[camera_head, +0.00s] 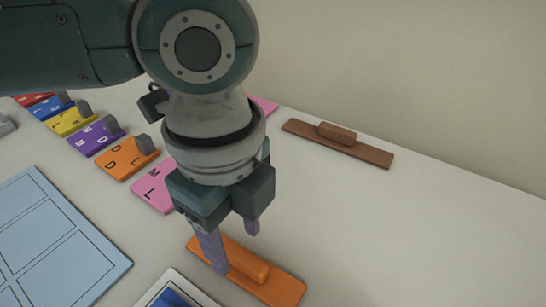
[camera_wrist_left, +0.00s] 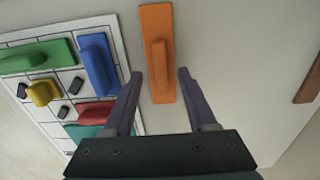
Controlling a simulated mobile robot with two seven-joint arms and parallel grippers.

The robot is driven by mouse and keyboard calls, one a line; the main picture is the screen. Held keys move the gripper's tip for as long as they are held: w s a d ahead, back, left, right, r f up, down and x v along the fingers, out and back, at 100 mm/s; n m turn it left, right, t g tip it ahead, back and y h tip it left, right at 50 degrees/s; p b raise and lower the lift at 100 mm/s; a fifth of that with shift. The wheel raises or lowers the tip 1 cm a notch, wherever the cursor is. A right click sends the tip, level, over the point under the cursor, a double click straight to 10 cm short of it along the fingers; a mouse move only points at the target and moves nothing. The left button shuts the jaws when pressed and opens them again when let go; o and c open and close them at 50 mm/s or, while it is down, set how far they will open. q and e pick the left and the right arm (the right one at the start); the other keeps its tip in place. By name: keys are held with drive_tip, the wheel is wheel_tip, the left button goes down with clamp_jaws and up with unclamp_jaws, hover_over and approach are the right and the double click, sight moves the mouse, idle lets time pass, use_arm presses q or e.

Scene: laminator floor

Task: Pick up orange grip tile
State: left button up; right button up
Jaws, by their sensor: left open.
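The orange grip tile (camera_head: 284,287) is a long flat orange bar with a raised ridge along its middle, lying on the white table. It also shows in the left wrist view (camera_wrist_left: 157,24), upright in the picture, with its ridge reaching down between the fingers. My left gripper (camera_head: 235,250) is open above the tile. In the left wrist view its two purple fingers (camera_wrist_left: 158,80) stand apart, one on each side of the tile, with nothing held. One finger hides a small part of the tile in the head view. My right gripper is not in view.
A brown grip tile (camera_head: 362,152) lies at the back right. Lettered coloured tiles, including an orange one (camera_head: 117,163), line the back left. A light blue gridded board (camera_head: 112,267) is at left. A white board (camera_wrist_left: 119,40) with coloured pieces lies beside the orange tile. The right tabletop is clear.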

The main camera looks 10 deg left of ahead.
sight(240, 255)
use_arm(q)
wheel_tip(240, 255, down, 3)
drive_tip(key=shift+f, duration=0.2)
drive_tip(key=shift+c, duration=0.4)
clamp_jaws()
idle(0.9)
